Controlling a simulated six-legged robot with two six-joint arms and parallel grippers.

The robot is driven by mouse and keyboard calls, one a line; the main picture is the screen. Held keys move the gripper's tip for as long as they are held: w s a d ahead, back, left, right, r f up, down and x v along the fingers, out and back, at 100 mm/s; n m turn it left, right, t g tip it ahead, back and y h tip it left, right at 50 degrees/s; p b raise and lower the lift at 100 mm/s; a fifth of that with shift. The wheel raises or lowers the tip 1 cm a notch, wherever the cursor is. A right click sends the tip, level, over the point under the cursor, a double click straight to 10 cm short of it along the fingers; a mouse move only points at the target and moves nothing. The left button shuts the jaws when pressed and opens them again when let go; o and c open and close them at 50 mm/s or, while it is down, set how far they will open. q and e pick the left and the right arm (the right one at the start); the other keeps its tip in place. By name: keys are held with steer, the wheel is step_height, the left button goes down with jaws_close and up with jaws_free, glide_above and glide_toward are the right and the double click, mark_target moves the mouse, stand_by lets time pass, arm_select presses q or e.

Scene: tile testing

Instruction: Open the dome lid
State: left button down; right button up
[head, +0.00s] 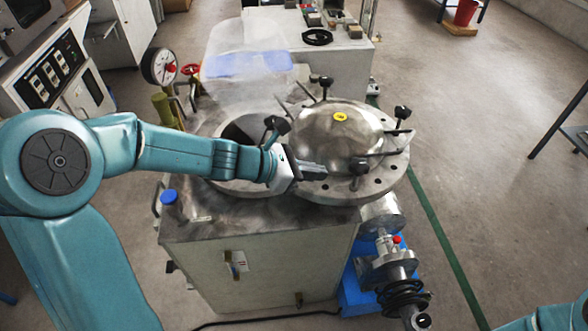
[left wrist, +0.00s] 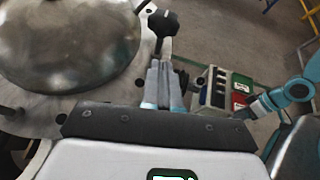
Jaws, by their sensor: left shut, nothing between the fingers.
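The dome lid (head: 337,135) is a shiny metal dome with a yellow sticker, on a flat flange with black-knobbed clamps. It sits to the right of a dark round opening (head: 240,130) in the machine top and overlaps its right side. The dome also fills the upper left of the left wrist view (left wrist: 70,40). My left gripper (head: 318,170) is shut and empty at the lid's front left edge, near a black knob (head: 358,166). Its closed fingers also show in the left wrist view (left wrist: 163,75), just below a knob (left wrist: 162,22). Whether they touch the lid is unclear.
A pressure gauge (head: 160,66) and a red valve wheel (head: 190,69) stand behind the opening at left. A blue cap (head: 169,196) is on the front left corner. A pipe with a black spring (head: 404,296) stands at front right. Open floor lies at right.

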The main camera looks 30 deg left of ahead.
arm_select(q)
steer(key=w+d, duration=0.3)
steer(key=shift+w+d+f, duration=0.2)
steer(key=shift+w+d, duration=0.15)
steer(key=shift+d, duration=0.05)
arm_select(e)
steer(key=shift+d, duration=0.1)
arm_select(q)
steer(key=shift+d, duration=0.1)
